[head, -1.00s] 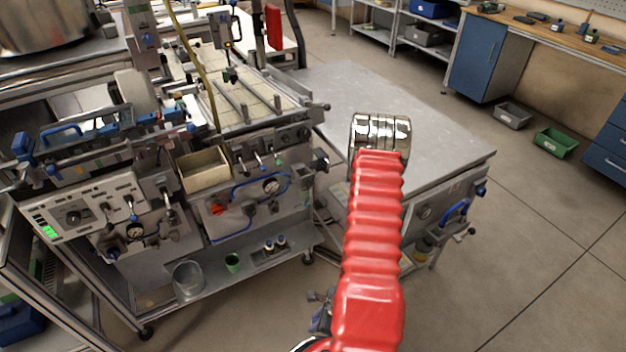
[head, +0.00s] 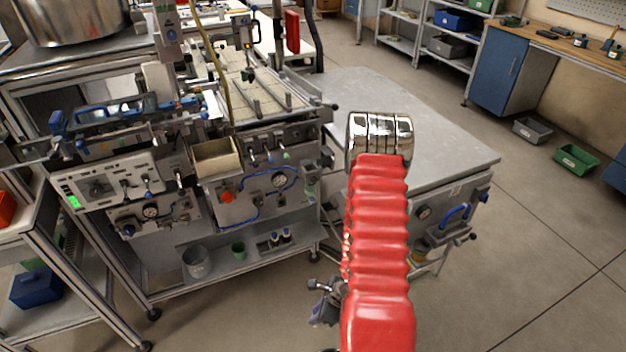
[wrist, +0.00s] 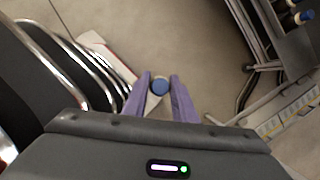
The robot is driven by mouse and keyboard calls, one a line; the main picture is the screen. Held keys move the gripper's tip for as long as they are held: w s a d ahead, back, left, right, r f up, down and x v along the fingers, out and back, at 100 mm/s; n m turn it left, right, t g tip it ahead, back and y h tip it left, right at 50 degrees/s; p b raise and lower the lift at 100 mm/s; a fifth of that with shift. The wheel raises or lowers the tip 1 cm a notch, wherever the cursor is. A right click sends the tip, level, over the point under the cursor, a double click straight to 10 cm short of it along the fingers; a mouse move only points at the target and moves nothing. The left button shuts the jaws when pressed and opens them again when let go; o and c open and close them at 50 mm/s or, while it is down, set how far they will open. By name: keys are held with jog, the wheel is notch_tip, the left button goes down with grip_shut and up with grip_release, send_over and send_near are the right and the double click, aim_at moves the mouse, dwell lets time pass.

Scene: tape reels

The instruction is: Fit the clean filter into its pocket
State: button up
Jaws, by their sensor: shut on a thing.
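My gripper (wrist: 160,98) shows in the wrist view with its two purple fingers on either side of a small round piece with a blue end (wrist: 159,86). The piece is held between the fingertips, above the floor. It may be the filter, but only its end shows. In the head view my gripper (head: 323,308) is low in the middle, partly behind my red arm, and the held piece cannot be made out. It is in front of the machine's right end, apart from it. I cannot pick out the filter's pocket in either view.
A machine bench (head: 170,282) with knobs, gauges and an open beige bin (head: 216,158) stands at the left. A grey-topped table (head: 440,140) stands behind my arm. A grey tray (head: 532,130) and a green tray (head: 576,159) lie on the floor. The floor at the right front is clear.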

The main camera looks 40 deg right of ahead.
jog(key=w+a+r+n+g+y, duration=0.1)
jog(key=w+a+r+n, duration=0.1)
jog(key=w+r+n, duration=0.35)
jog(key=w+a+r+n+g+y, duration=0.1)
jog(key=w+a+r+n+g, duration=0.15)
jog(key=w+r, duration=0.5)
jog(key=w+a+r+n+g+h, duration=0.15)
jog(key=w+r+n, duration=0.25)
jog(key=r+n, duration=0.45)
jog(key=w+a+r+n+g+h, duration=0.1)
jog(key=w+r+n+g, duration=0.15)
jog(key=r+n, duration=0.6)
jog(key=w+a+r+n+h, duration=0.1)
jog(key=w+a+r, duration=0.1)
jog(key=a+r, duration=0.2)
jog(key=w+a+r+n+h, duration=0.1)
jog(key=a+r, duration=0.4)
jog(key=r, duration=0.5)
jog(key=shift+w+a+n+g, duration=0.35)
jog(key=shift+w+n, duration=0.45)
jog(key=shift+w, duration=0.3)
jog(key=shift+s+d, duration=0.1)
jog(key=shift+s, duration=0.05)
